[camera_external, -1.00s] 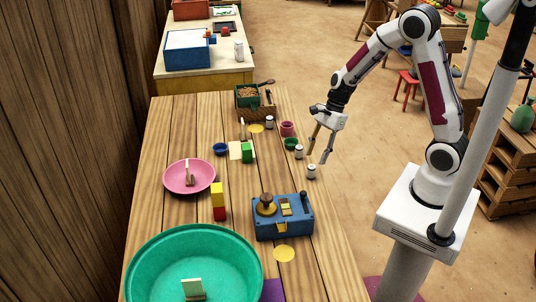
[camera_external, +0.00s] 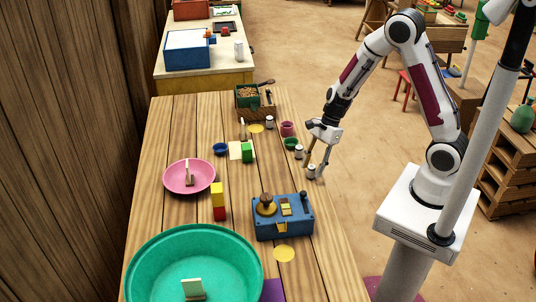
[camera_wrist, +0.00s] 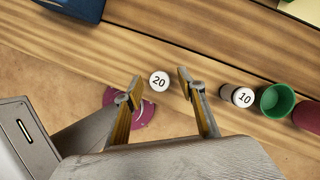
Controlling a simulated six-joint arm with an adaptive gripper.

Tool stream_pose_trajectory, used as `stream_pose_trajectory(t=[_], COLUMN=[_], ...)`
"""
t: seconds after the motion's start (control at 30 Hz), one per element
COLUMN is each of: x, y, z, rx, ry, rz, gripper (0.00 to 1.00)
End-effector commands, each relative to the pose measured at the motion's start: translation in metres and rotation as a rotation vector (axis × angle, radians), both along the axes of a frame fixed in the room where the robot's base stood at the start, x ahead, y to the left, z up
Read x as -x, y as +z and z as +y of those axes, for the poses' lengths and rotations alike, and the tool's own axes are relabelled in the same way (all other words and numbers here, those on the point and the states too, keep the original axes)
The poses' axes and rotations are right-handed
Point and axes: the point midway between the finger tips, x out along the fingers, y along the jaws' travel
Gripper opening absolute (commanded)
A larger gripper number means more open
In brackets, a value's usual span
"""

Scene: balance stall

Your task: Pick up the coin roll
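A small white roll marked 20 (camera_wrist: 159,82) stands upright near the right edge of the wooden table. It also shows in the external view (camera_external: 311,172). No label reads "coin roll", so I cannot tell for sure that this is it. My gripper (camera_wrist: 160,85) is open and points down at it, with one fingertip on each side in the wrist view. Its fingertips also show around the roll in the external view (camera_external: 314,170). I see no finger touching it; the exact height gap is unclear. A similar roll marked 10 (camera_wrist: 243,97) stands to the right in the wrist view.
A green cup (camera_wrist: 275,99) stands beside the roll marked 10. A blue box with knobs (camera_external: 283,218) sits nearer on the table. A pink bowl (camera_external: 189,177) and a large green basin (camera_external: 150,268) are to the left. Bare table lies around the roll marked 20.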

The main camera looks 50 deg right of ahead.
Motion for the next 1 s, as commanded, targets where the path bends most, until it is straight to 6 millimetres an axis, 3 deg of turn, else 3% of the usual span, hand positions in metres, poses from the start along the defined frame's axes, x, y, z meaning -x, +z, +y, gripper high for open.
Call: stream_pose_trajectory(t=[0.53,0.7,1.0], x=[-0.0003,-0.0003,-0.0005], y=[-0.0012,-0.0012,-0.0009], z=[0.0003,0.0003,0.0004], rx=[0.000,0.000,0.000], ry=[0.000,0.000,0.000], rz=[-0.001,-0.001,-0.001], gripper=[0.40,0.00,0.00])
